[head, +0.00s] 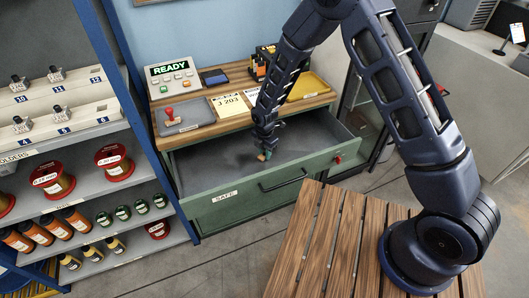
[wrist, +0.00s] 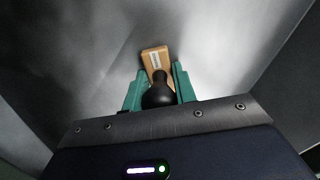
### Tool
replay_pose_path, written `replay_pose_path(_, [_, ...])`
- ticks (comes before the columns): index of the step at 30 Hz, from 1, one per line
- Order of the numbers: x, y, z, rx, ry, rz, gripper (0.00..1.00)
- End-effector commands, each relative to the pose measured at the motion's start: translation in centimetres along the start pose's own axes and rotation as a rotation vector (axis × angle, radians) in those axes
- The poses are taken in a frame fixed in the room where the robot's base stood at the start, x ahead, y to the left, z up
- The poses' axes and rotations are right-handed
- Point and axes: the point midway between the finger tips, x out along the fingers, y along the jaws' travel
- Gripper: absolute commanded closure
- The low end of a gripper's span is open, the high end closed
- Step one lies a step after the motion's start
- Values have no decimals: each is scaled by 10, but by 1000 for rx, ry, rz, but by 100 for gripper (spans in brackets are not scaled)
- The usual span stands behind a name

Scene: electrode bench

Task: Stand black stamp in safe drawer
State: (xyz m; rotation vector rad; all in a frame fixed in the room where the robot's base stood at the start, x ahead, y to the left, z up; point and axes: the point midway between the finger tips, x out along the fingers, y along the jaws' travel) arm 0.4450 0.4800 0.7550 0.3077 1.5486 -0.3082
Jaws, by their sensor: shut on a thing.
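The black stamp (wrist: 158,95) has a round black handle and a wooden base with a pale label. My gripper (wrist: 160,72) is shut on it, with one teal finger on each side of the handle. In the head view my gripper (head: 266,148) reaches down into the open green drawer marked SAFE (head: 225,196). The stamp's base (head: 261,157) shows small and brown below the fingers, inside the drawer walls. I cannot tell whether the base touches the drawer floor. The drawer floor around it looks bare and grey.
A wooden desktop above the drawer holds a grey tray (head: 197,117) with a red stamp (head: 170,113), a READY panel (head: 172,78), paper notes and a yellow tray (head: 309,86). A shelf with spools and bottles stands left. A slatted wooden table (head: 328,238) is in front.

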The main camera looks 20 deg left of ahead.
Motion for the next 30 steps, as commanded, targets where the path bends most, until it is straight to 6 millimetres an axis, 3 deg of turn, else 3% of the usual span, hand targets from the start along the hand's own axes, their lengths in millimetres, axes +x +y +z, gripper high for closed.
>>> replay_pose_path(8, [2, 0, 0, 0, 0, 0, 95])
replay_pose_path(9, [2, 0, 0, 0, 0, 0, 67])
replay_pose_path(12, [2, 0, 0, 0, 0, 0, 51])
replay_pose_path(23, [-2, 0, 0, 0, 0, 1, 51])
replay_pose_path(30, [-34, 0, 0, 1, 0, 3, 51])
